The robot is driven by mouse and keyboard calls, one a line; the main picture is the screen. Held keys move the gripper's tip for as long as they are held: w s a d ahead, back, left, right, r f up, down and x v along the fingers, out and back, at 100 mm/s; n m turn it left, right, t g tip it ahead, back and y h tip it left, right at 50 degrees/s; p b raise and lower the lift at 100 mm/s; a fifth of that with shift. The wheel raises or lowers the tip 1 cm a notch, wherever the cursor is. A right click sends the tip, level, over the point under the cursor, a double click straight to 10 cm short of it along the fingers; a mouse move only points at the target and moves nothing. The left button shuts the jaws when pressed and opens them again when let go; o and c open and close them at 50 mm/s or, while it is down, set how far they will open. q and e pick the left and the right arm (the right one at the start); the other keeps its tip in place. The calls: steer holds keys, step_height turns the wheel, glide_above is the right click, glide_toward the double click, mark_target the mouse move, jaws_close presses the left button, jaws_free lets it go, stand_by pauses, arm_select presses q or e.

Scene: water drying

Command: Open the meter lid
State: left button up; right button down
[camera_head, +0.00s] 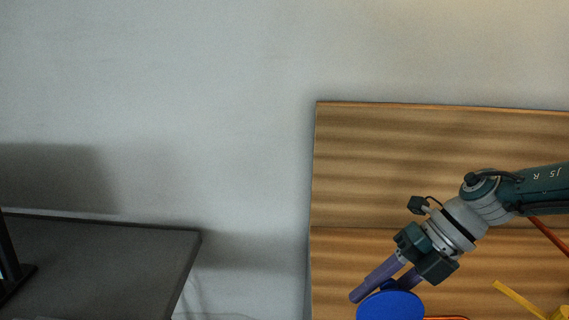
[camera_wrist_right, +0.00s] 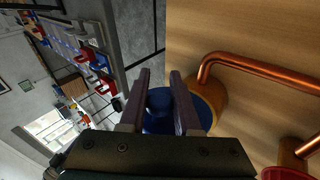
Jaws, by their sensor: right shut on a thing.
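The blue round meter lid (camera_head: 390,306) is at the bottom edge of the head view, in front of the wood panel. My right gripper (camera_head: 381,288) reaches down to it from the upper right. In the right wrist view the two fingers of my right gripper (camera_wrist_right: 160,76) are closed on a blue part of the lid (camera_wrist_right: 158,100), one finger on each side. The copper-coloured meter body (camera_wrist_right: 214,90) shows beside the lid, partly hidden by the fingers. I cannot tell how far the lid stands open. My left gripper is not in view.
The wood panel (camera_head: 430,150) stands behind the meter. A copper pipe (camera_wrist_right: 260,68) runs from the meter, with a red part (camera_wrist_right: 290,155) nearby. A yellow handle (camera_head: 515,297) is to the right. A dark table (camera_head: 100,260) stands at left, with free room between.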

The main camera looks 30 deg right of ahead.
steer(key=shift+f, duration=0.1)
stand_by(0.4)
steer(key=c, duration=0.6)
jaws_free()
steer(key=p+v, duration=0.1)
steer(key=v, duration=0.9)
steer(key=shift+w, duration=0.15)
